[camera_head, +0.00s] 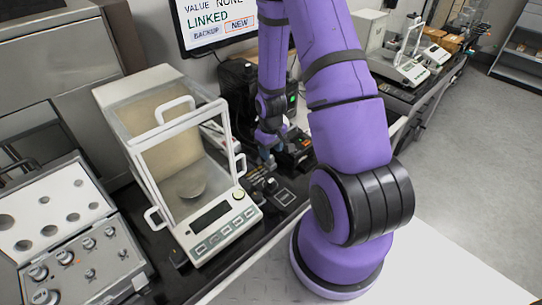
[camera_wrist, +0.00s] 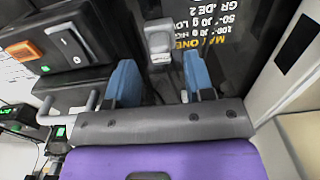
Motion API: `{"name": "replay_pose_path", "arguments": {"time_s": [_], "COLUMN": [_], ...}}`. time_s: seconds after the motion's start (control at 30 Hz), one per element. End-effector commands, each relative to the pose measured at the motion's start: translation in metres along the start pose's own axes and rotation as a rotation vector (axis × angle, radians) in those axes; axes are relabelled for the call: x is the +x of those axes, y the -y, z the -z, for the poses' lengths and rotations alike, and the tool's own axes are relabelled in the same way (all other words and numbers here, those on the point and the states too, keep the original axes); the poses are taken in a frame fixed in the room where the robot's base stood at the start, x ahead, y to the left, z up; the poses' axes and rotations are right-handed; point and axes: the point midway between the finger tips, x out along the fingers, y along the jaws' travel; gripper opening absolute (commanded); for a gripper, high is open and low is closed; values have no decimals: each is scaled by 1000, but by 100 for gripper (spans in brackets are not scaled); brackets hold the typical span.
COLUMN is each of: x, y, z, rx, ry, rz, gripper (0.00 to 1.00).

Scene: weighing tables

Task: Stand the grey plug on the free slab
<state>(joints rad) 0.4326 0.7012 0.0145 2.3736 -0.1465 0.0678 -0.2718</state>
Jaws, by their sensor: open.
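My gripper (camera_wrist: 160,64) shows in the wrist view with two blue fingers apart. A small light grey piece (camera_wrist: 158,42), which looks like the grey plug, lies beyond the fingertips, between them in the picture. I cannot tell whether they touch it; no grip shows.
A glass-sided balance (camera_head: 210,215) stands left of my arm. A tray of metal weights (camera_head: 75,260) is at the lower left. A screen (camera_head: 215,22) stands behind.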

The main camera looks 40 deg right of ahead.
Motion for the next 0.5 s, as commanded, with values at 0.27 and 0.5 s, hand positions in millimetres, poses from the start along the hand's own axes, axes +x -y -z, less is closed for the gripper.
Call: {"name": "replay_pose_path", "arguments": {"time_s": [0.27, 0.5], "x": [-45, -74], "y": [-1, -1], "z": [1, 1], "rx": [1, 1], "ry": [-4, -3], "rz": [-1, -1], "gripper": [48, 48]}}
